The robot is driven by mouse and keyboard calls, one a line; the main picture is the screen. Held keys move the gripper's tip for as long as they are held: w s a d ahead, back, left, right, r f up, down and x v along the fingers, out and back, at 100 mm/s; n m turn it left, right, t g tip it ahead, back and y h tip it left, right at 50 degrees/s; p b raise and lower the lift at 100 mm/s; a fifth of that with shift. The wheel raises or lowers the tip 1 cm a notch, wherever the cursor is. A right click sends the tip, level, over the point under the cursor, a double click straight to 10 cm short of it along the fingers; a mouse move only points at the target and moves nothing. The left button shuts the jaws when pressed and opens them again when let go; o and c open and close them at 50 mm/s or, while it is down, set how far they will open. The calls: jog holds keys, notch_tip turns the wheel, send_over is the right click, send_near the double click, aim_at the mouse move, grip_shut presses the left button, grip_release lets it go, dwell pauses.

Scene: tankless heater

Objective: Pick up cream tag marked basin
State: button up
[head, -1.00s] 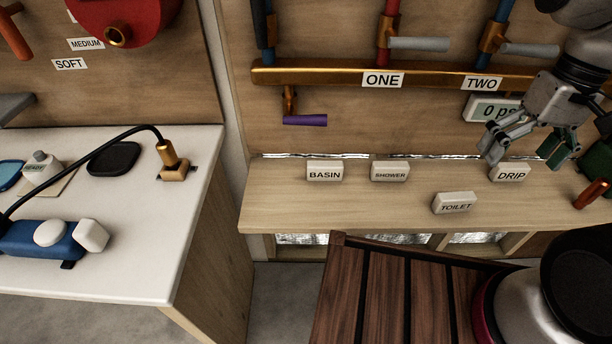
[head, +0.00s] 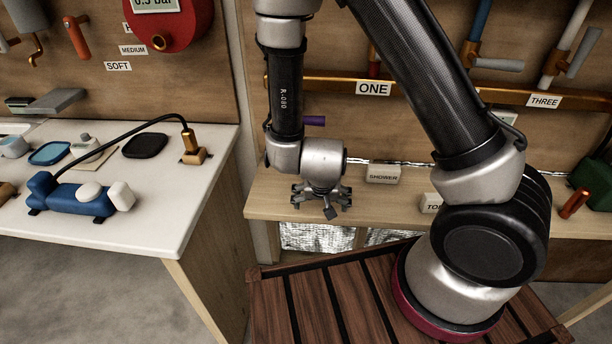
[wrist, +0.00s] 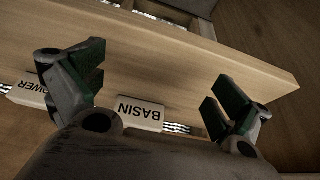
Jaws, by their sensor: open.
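The cream tag marked BASIN (wrist: 139,113) lies on the wooden shelf (wrist: 180,60) in the wrist view, low in the picture between my two fingers and partly covered at its lower edge by my gripper body. In the head view it is hidden behind my gripper. My gripper (wrist: 158,88) is open and empty, with one finger to either side of the tag. In the head view my gripper (head: 322,197) hangs at the left part of the shelf. I cannot tell its exact height over the shelf.
The cream SHOWER tag (head: 383,173) lies right of my gripper, and another partly hidden cream tag (head: 431,203) lies farther right. A brass rail (head: 425,91) and a purple handle (head: 315,121) are behind. A white counter (head: 160,225) stands left.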

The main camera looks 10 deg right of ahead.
jog(key=shift+t, duration=0.6)
jog(key=w+d, duration=0.1)
jog(key=w, duration=0.1)
jog(key=w+d, duration=0.1)
jog(key=w, duration=0.2)
jog(key=w+d+r, duration=0.1)
jog(key=w, duration=0.3)
jog(key=w+d, duration=0.1)
jog(key=w, duration=0.3)
jog(key=shift+w+d, duration=0.2)
jog(key=shift+d, duration=0.2)
jog(key=shift+w+f, duration=0.25)
jog(key=shift+f, duration=0.25)
jog(key=c, duration=0.8)
